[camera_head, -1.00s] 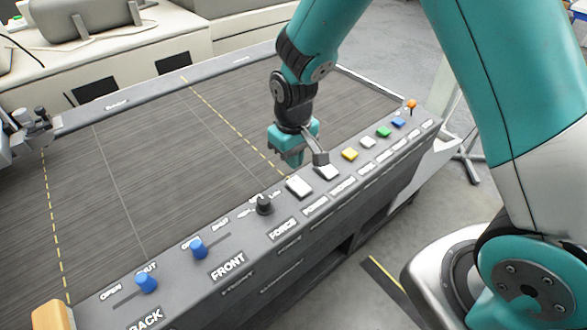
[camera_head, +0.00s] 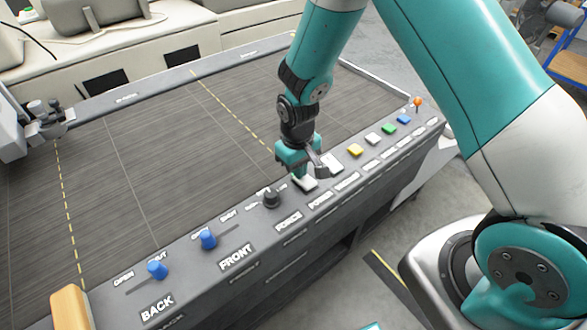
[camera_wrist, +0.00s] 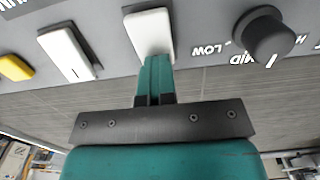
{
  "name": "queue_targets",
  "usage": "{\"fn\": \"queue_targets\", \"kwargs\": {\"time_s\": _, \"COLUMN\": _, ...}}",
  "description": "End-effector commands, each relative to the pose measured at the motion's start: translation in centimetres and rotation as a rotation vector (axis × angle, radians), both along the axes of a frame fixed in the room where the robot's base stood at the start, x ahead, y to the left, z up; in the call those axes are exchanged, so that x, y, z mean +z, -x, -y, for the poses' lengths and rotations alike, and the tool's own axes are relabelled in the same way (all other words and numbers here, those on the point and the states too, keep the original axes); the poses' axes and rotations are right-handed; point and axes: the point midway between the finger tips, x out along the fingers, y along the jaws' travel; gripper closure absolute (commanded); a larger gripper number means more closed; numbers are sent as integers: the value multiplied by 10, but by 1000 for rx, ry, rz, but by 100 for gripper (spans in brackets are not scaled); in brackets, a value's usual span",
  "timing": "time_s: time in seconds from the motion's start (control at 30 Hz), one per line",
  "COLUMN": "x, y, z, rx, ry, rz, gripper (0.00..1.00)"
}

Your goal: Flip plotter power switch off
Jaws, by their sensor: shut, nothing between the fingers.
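The plotter's long dark control panel (camera_head: 262,232) runs along its front edge. A white rocker switch (camera_head: 305,185) sits just right of the black dial, above a label that seems to read POWER. My gripper (camera_head: 300,176) is over this switch, its fingers shut and empty. In the wrist view the shut fingertips (camera_wrist: 154,62) overlap the near end of the same white switch (camera_wrist: 148,28). I cannot tell whether they touch it. A second white switch (camera_head: 332,163) is beside it, also in the wrist view (camera_wrist: 66,52). The switch's tilt is unclear.
The black dial (camera_head: 271,198) is close left of my gripper, with blue levers (camera_head: 208,239) farther left. Yellow (camera_head: 355,150), white, green and blue buttons and an orange-topped knob (camera_head: 417,103) lie to the right. The plotter bed (camera_head: 150,150) behind is clear.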

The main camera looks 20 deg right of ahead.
Motion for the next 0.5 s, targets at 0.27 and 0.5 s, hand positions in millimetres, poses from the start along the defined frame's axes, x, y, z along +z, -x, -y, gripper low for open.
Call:
{"fn": "queue_targets", "kwargs": {"time_s": 0.27, "x": 1, "y": 2, "z": 0, "rx": 0, "ry": -1, "rz": -3, "gripper": 100}}
{"fn": "queue_targets", "kwargs": {"time_s": 0.5, "x": 13, "y": 1, "z": 0, "rx": 1, "ry": -1, "rz": -2, "gripper": 100}}
